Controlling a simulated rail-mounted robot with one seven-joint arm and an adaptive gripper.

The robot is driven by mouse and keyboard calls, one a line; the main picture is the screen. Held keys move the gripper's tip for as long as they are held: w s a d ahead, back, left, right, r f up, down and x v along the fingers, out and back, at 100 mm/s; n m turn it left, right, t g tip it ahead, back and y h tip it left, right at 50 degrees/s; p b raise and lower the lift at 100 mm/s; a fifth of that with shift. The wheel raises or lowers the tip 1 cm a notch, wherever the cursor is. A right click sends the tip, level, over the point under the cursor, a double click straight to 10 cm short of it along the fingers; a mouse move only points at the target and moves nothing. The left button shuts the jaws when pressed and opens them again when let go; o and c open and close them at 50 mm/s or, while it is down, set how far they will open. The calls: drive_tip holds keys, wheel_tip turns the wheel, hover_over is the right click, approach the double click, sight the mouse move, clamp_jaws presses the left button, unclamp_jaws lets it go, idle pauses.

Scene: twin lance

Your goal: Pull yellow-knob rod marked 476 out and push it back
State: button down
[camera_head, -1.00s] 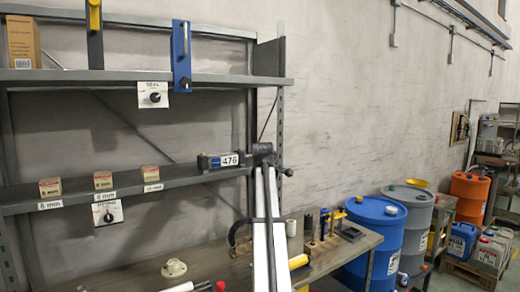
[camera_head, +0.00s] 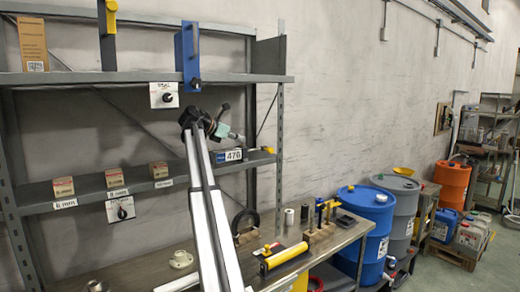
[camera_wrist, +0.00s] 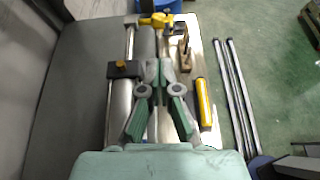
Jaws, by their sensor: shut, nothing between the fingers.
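The dark unit with the 476 label (camera_head: 233,155) sits at the right end of the middle shelf. A small yellow knob (camera_head: 268,150) shows at its right end. My gripper (camera_head: 236,137) is just above and left of that knob in the head view, apart from it. In the wrist view my gripper (camera_wrist: 160,64) has its green fingers together and empty. A dark block with a yellow knob (camera_wrist: 121,65) lies left of the fingers there; I cannot tell for sure that it is the 476 unit. How far the rod stands out is unclear.
A blue unit (camera_head: 188,55) and a yellow-topped unit (camera_head: 107,28) stand on the upper shelf (camera_head: 235,78). Small boxes stand on the middle shelf (camera_head: 95,194). The bench (camera_head: 345,238) below holds a yellow cylinder (camera_head: 284,256) and tools. Blue drum (camera_head: 366,225) stands at right.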

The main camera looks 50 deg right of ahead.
sight(268, 150)
drive_tip(key=p+x, duration=0.2)
drive_tip(key=x, duration=0.4)
drive_tip(key=p+x, duration=0.2)
drive_tip(key=x, duration=0.5)
drive_tip(key=shift+w+d, duration=0.2)
drive_tip(key=shift+d, duration=0.15)
